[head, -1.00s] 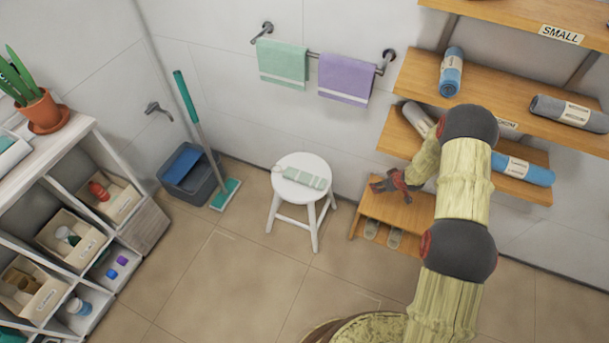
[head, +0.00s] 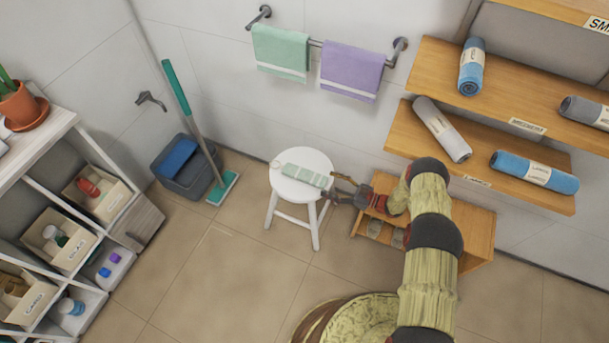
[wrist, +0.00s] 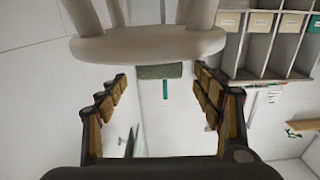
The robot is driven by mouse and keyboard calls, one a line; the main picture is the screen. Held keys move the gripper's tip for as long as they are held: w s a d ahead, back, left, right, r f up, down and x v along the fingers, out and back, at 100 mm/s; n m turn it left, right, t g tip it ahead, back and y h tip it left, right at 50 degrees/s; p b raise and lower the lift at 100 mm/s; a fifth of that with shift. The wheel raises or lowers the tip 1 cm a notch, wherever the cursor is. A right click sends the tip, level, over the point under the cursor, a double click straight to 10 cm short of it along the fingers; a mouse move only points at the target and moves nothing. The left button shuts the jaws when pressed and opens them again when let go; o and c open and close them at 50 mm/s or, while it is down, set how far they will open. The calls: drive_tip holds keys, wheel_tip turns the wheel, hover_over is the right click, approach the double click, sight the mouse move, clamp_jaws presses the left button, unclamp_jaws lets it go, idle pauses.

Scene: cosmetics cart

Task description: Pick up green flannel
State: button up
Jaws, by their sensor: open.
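The green flannel (head: 303,175) is a small folded pale green cloth with light stripes. It lies on the round white stool (head: 287,188), reaching to the right side of the seat. My gripper (head: 328,190) is open and empty at the right edge of the stool, its fingers pointing left towards the flannel. I see no contact between the fingers and the flannel.
A low wooden bench (head: 470,225) stands under my arm, right of the stool. Wooden shelves (head: 485,85) with rolled towels are above. Green (head: 281,52) and purple (head: 352,70) towels hang on the wall rail. A bucket (head: 187,170) and mop (head: 190,110) stand left; floor in front is clear.

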sight(309, 176)
drive_tip(key=b+x, duration=0.2)
drive_tip(key=x, duration=0.7)
drive_tip(key=shift+a+f, duration=0.1)
drive_tip(key=shift+a, duration=0.25)
drive_tip(key=shift+w, duration=0.1)
drive_tip(key=shift+c, duration=0.6)
drive_tip(key=c, duration=1.1)
drive_tip(key=shift+c, duration=0.2)
